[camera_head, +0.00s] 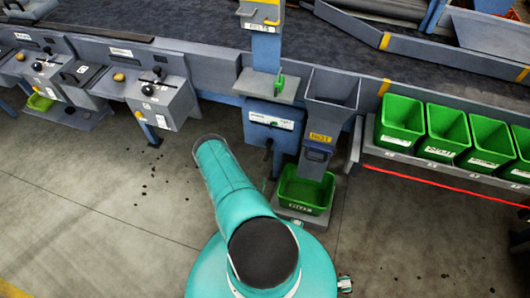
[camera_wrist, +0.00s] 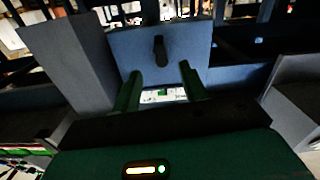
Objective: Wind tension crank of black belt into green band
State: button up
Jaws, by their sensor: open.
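The black crank handle (camera_head: 268,147) shows on the front of a blue box (camera_head: 258,134) below a white label strip (camera_head: 272,122). In the wrist view the black crank (camera_wrist: 160,50) stands out from the blue panel (camera_wrist: 128,46), just beyond my fingertips. My gripper (camera_wrist: 161,70) is open, its two green fingers apart with nothing between them. A white label with a green patch (camera_wrist: 163,96) shows between the fingers, partly hidden by the gripper body; any pointer on it is too small to read. In the head view my gripper is not discernible.
A grey chute (camera_head: 328,105) stands right of the blue box, above a green bin (camera_head: 304,190). Several green bins (camera_head: 402,118) line a shelf at right. Grey control boxes (camera_head: 160,100) stand at left. A dark belt (camera_head: 200,25) runs behind. The floor at left is open.

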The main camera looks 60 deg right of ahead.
jog(key=n, duration=0.1)
send_near(267, 151)
jog(key=d, duration=0.5)
jog(key=d+f, duration=0.1)
jog(key=d, duration=0.1)
jog(key=shift+w+d+f, duration=0.1)
jog(key=shift+w+d, duration=0.3)
jog(key=shift+c, duration=0.2)
grip_shut()
jog(key=shift+w+m, duration=0.3)
jog(key=shift+m, duration=0.1)
